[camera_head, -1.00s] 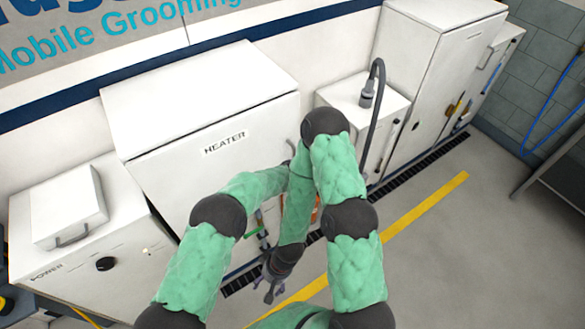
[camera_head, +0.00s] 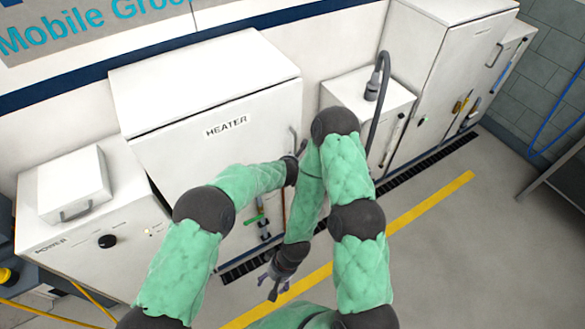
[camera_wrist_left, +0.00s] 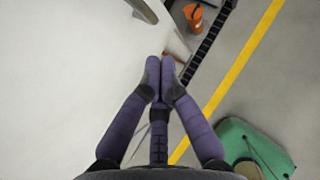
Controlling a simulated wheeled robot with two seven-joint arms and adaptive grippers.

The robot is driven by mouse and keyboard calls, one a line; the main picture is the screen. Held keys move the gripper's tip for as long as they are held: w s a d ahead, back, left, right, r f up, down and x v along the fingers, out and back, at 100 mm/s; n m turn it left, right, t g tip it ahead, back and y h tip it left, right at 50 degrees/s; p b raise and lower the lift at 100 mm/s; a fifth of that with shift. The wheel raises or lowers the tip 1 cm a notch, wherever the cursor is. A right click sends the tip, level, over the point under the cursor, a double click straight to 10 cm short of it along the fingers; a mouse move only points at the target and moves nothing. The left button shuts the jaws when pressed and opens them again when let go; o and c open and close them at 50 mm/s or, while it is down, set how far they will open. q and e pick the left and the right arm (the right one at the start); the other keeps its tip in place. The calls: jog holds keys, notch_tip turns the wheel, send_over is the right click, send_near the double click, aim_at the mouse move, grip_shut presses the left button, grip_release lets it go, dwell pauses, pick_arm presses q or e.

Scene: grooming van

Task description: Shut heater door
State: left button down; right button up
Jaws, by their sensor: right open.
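The white heater (camera_head: 205,90) stands against the wall, with its labelled front door (camera_head: 215,155) facing me. I cannot tell surely whether the door is slightly ajar or flush. A grey handle (camera_head: 293,138) shows near the door's right edge. My left gripper (camera_wrist_left: 160,70) has its fingertips together with nothing seen between them. It is over or beside the white panel in the left wrist view; contact is unclear. In the head view it is mostly hidden behind my right arm. My right gripper (camera_head: 272,283) is open and empty, low above the floor, away from the door.
A white power unit (camera_head: 90,220) stands left of the heater. A smaller cabinet with a hose (camera_head: 375,105) and a tall cabinet (camera_head: 440,60) stand right. An orange object (camera_wrist_left: 192,15) is near the black floor grate (camera_wrist_left: 200,50). Open floor lies beyond the yellow line (camera_head: 430,205).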

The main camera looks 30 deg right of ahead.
pick_arm(q)
jog(key=v, duration=0.7)
jog(key=shift+s, duration=0.4)
jog(key=shift+d, duration=0.15)
jog(key=s+a+f+m+g+y+b, duration=0.1)
jog(key=s+a+f+m+b, duration=0.15)
jog(key=a+f+m, duration=0.65)
jog(key=s+a+f+m+g+y+b, duration=0.1)
jog(key=a+f+m+y+b, duration=0.2)
jog(key=a+f, duration=1.2)
jog(key=s+a+f+m+g+h+b, duration=0.1)
jog(key=s+a+f+m+g+b, duration=0.1)
jog(key=s+a+m, duration=0.5)
jog(key=s+a+f+m+g+h+b, duration=0.1)
jog(key=s+a+m, duration=0.6)
jog(key=s, duration=0.7)
notch_tip(320, 180, down, 3)
jog(key=shift+s+a+f+g+h+b, duration=0.15)
jog(key=shift+a+f+g+h+b, duration=0.2)
jog(key=shift+a+g+b, duration=0.55)
jog(key=shift+r, duration=0.1)
